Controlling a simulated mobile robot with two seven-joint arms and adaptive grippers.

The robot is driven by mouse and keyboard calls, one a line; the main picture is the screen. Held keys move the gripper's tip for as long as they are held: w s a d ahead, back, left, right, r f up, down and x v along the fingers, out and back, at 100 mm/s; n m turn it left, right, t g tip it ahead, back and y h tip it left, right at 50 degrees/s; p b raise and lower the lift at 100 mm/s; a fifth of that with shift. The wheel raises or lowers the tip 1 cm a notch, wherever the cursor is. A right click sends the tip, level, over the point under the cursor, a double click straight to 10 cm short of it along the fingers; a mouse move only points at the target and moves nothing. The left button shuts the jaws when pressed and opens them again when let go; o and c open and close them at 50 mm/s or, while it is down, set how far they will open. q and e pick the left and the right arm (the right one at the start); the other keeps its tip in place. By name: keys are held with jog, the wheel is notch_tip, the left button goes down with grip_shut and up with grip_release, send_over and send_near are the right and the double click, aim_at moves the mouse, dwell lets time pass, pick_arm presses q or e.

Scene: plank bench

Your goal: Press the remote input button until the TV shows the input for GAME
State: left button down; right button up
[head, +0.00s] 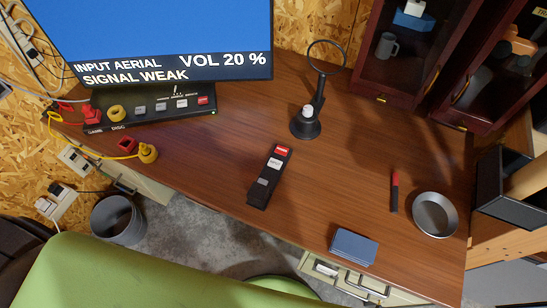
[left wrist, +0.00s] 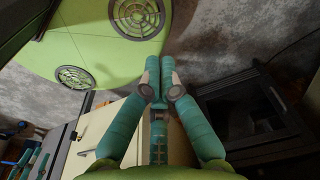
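The TV (head: 160,30) at the top left shows a blue screen reading "INPUT AERIAL", "SIGNAL WEAK" and "VOL 20 %". A black remote (head: 258,193) lies on the desk near the front edge. It has a red button (head: 281,151) at its far end, a white button (head: 274,163) below that and a grey button (head: 263,182) lower down. Its button labels are too small to read. My left gripper (left wrist: 160,65) shows in the left wrist view with its teal fingers brought together and nothing between them, away from the remote. My right gripper is in neither view.
A black box (head: 150,117) with buttons and coloured plugs sits under the TV. A round stand (head: 305,127) is behind the remote. A red-black pen (head: 394,190), metal bowl (head: 435,214) and blue block (head: 353,247) lie right. The desk around the remote is clear.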

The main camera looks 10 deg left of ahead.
pick_arm(q)
jog(key=w+d+r+m+t+h+p, duration=0.15)
jog(key=w+d+r+m+p, duration=0.25)
jog(key=w+r, duration=1.1)
jog(key=w+d+r+m+t+p, duration=0.35)
jog(key=w+r, duration=0.85)
jog(key=r, duration=0.7)
jog(key=w+d+r+m, duration=0.1)
jog(key=w+m, duration=0.1)
jog(key=m, duration=0.1)
jog(key=w+d+m+h, duration=0.1)
jog(key=w+m, duration=0.2)
jog(key=m, duration=0.1)
jog(key=w+d+r+m, duration=0.1)
jog(key=w+m, duration=0.1)
jog(key=m, duration=0.1)
jog(key=shift+w+r+t+h, duration=0.25)
jog(key=shift+r+t, duration=0.05)
jog(key=shift+r, duration=0.05)
jog(key=w+r+m+t+h, duration=0.1)
jog(key=w+r+m, duration=0.2)
jog(key=w+m, duration=0.4)
jog(key=shift+w+d+r+m+p, duration=0.15)
jog(key=shift+w+d+m+p, duration=0.25)
jog(key=shift+m, duration=2.65)
